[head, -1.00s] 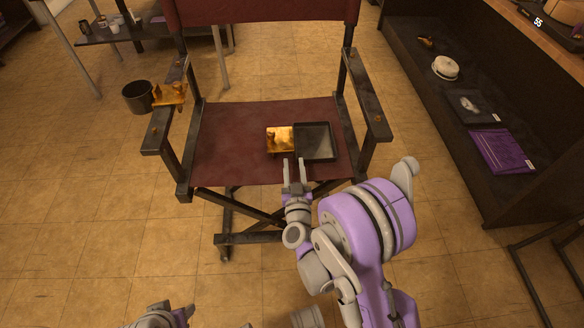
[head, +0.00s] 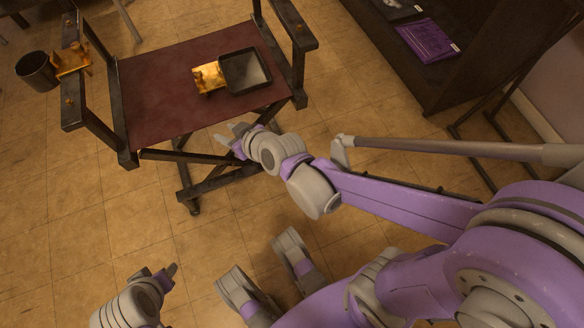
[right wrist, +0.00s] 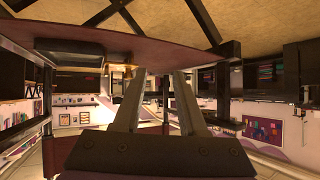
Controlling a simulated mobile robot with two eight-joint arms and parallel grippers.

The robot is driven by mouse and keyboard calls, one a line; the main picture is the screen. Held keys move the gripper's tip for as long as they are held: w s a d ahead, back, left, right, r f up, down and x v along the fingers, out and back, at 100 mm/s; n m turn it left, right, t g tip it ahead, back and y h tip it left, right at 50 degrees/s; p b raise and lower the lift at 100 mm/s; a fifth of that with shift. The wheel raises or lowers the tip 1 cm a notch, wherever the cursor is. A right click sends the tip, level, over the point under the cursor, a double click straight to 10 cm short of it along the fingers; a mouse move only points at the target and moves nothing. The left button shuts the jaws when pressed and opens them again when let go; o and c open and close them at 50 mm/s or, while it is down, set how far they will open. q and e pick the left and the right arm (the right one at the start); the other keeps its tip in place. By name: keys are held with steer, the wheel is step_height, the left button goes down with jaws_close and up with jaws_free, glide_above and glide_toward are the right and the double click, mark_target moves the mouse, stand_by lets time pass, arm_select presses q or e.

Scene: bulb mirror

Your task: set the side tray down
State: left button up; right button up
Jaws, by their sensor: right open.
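The side tray (head: 246,72), a black square tray with a gold bracket (head: 208,78) on its left side, lies on the dark red chair seat (head: 160,85) near the right front. It also shows as a dark slab in the right wrist view (right wrist: 68,48). My right gripper (head: 230,135) is open and empty, just in front of the seat's front edge and apart from the tray. Its two spread fingers show in the right wrist view (right wrist: 155,85). My left gripper (head: 168,275) is at the bottom left, far from the chair; its jaw opening is unclear.
A black cup (head: 36,72) and another gold bracket (head: 72,60) are at the chair's left armrest. The right armrest (head: 290,22) stands beside the tray. A dark shelf (head: 455,65) with a purple packet (head: 428,40) is at upper right. Tiled floor is open in front.

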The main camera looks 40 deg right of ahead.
steer(key=s+d+f+g+h, duration=0.1)
steer(key=s+d+g, duration=0.1)
steer(key=s, duration=0.7)
steer(key=s+d+f+m+g+h, duration=0.1)
steer(key=s+d+f+g, duration=0.1)
steer(key=s, duration=0.8)
steer(key=d+g, duration=0.1)
steer(key=g, duration=0.1)
steer(key=shift+s+d+m+g+h, duration=0.15)
steer(key=shift+d+m+g+h, duration=0.05)
steer(key=shift+m+g+h, duration=0.1)
steer(key=shift+f, duration=0.1)
